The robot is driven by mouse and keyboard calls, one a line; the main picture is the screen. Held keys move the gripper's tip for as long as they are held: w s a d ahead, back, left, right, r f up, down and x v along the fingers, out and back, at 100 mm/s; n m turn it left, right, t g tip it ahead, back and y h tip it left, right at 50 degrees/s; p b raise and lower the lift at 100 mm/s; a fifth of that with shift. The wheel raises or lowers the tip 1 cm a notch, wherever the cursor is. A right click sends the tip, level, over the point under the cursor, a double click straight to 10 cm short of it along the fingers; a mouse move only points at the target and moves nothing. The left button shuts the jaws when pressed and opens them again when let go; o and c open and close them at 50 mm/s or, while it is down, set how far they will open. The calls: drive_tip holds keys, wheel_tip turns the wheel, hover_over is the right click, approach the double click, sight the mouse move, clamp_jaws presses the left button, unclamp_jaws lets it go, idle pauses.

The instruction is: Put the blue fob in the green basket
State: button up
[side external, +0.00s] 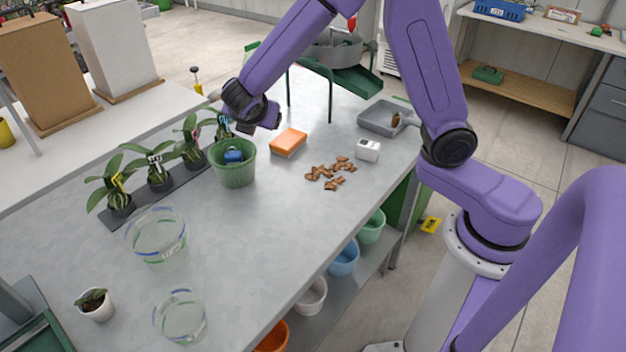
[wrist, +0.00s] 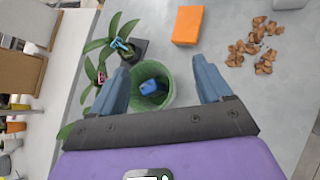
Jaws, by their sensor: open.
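The green basket (side external: 234,176) stands on the grey bench beside the row of potted orchids. The blue fob (side external: 233,156) is inside the basket, near the rim height in the side view. In the wrist view the fob (wrist: 153,87) lies within the round rim of the basket (wrist: 166,101), and nothing grips it. My gripper (wrist: 162,78) is open, with its two blue-grey fingers wide apart to either side of the basket in that view. In the side view my gripper is above and slightly behind the basket, its fingers partly hidden.
An orange-topped block (side external: 288,142), brown bark chips (side external: 330,173), a white device (side external: 368,150) and a grey tray (side external: 382,118) lie to the right. Orchids (side external: 158,172) stand close on the left. Glass bowls (side external: 157,236) are in front; the bench centre is clear.

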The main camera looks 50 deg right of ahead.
drive_tip(key=s+d+m+g+y, duration=0.1)
drive_tip(key=s+m+g+y, duration=0.2)
drive_tip(key=s, duration=1.3)
drive_tip(key=s+d+m+g+y, duration=0.1)
drive_tip(key=s+m+g+y, duration=0.2)
drive_tip(key=s, duration=1.4)
drive_tip(key=m+y, duration=0.2)
drive_tip(key=m, duration=0.1)
drive_tip(key=shift+m+g, duration=0.3)
